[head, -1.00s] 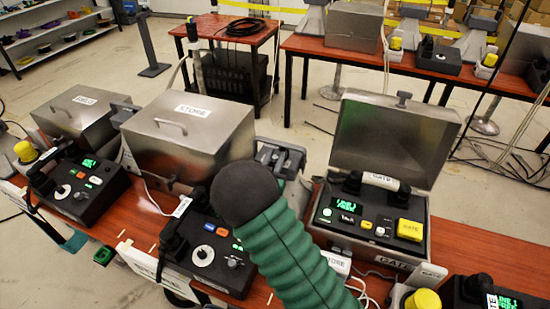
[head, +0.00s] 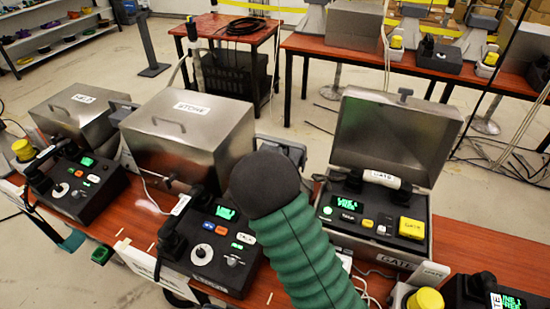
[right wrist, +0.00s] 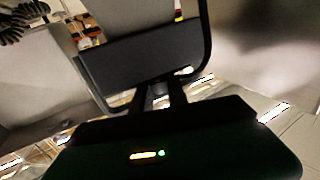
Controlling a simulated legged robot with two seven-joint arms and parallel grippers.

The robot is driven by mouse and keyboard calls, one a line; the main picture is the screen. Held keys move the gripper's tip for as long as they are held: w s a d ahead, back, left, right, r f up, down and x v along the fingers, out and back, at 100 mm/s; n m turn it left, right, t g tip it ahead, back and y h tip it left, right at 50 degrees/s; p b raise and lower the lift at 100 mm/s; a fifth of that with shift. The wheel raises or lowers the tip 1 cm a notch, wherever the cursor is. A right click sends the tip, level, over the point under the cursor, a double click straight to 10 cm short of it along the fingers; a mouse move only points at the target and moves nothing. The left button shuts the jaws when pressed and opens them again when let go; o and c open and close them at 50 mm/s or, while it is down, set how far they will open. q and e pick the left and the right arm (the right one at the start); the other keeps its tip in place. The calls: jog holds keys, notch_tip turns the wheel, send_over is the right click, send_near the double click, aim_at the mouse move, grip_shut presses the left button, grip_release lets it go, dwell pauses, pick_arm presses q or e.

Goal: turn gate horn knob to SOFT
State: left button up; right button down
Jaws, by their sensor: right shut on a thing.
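The gate console (head: 355,240) sits in the open steel gate box (head: 390,140) on the right half of the table. It has a lit green display, small controls and a yellow GATE button (head: 411,228). I cannot tell which small control is the horn knob, or its setting. My green ribbed right arm with its black rounded end crosses the head view left of this console. The arm hides my right gripper there. In the right wrist view, the right gripper (right wrist: 161,88) has its dark fingers close together against a dark object whose identity is unclear. My left gripper is not in view.
A closed STORE box (head: 190,135) with its console (head: 210,265) stands to the left, with a HELP box (head: 80,115) beyond. A yellow button (head: 425,300) is at the lower right. White cables lie near the gate box.

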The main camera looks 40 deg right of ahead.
jog(key=n+t+y, duration=0.1)
jog(key=n+t+y+b, duration=0.1)
jog(key=y, duration=0.1)
jog(key=shift+s+d+f+n+y, duration=0.1)
jog(key=shift+d+f+n+y, duration=0.05)
jog(key=shift+n+y, duration=0.15)
jog(key=n+t+y+b, duration=0.1)
jog(key=n+t+y, duration=0.1)
jog(key=y, duration=0.1)
jog(key=shift+n+y+b, duration=0.3)
jog(key=shift+n+y, duration=0.1)
jog(key=shift+n+y+b, duration=0.15)
jog(key=shift+n+y, duration=0.95)
jog(key=shift+y, duration=0.6)
jog(key=shift+n+y+b, duration=0.15)
jog(key=shift+n+y, duration=0.95)
jog(key=shift+y, duration=0.6)
jog(key=shift+r, duration=0.2)
jog(key=c, duration=1.3)
grip_release()
jog(key=s+d, duration=0.2)
jog(key=s, duration=1.4)
jog(key=shift+s+d+f, duration=0.15)
jog(key=shift+s+d, duration=0.05)
